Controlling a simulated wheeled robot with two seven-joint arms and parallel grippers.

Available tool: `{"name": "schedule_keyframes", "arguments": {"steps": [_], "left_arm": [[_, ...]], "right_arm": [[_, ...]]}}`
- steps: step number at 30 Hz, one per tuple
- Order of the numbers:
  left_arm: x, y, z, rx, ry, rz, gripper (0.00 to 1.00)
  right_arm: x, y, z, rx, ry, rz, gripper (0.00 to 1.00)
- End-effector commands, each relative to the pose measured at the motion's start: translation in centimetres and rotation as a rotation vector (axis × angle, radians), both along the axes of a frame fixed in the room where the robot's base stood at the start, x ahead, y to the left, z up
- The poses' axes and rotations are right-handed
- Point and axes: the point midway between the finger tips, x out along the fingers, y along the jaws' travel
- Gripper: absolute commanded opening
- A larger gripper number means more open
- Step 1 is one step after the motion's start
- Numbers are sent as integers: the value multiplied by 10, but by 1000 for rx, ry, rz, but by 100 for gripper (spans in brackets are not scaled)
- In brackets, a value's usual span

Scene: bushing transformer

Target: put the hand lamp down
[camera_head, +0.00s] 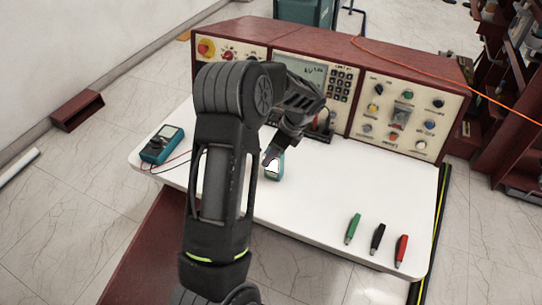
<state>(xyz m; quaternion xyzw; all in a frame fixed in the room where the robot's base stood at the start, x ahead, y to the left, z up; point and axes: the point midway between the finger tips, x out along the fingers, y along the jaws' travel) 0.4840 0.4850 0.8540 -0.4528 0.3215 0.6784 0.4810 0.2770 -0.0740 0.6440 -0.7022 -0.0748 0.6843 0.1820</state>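A small teal object with a pale face (274,165), which looks like the hand lamp, shows at the middle of the white table (310,205). My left arm comes in from the bottom and bends over the table. Its gripper (272,152) points down right at the teal object and covers part of it. I cannot tell whether the fingers are closed on it, or whether it rests on the table top. My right gripper is not in view.
A dark red console with gauges and buttons (405,115) stands along the table's back. A teal multimeter (162,144) with leads lies at the left. Green (353,228), black (377,238) and red (401,250) clips lie at the front right. The table between is clear.

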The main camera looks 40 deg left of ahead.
Motion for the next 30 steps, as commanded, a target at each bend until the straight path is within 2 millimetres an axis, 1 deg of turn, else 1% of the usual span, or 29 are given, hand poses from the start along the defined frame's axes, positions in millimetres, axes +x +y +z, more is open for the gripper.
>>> {"name": "schedule_keyframes", "arguments": {"steps": [9, 12, 15, 19, 30], "left_arm": [[10, -24, 60, 1, -5, -3, 62], [11, -30, 75, -1, -4, -2, 62], [13, -34, 84, 0, -3, -2, 62], [12, -35, 89, -1, -1, -1, 62], [12, -35, 89, -1, 0, -1, 62]], "right_arm": [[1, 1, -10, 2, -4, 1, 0], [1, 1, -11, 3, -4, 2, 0], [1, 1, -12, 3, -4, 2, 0], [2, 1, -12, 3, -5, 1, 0], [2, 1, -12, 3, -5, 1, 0]]}}
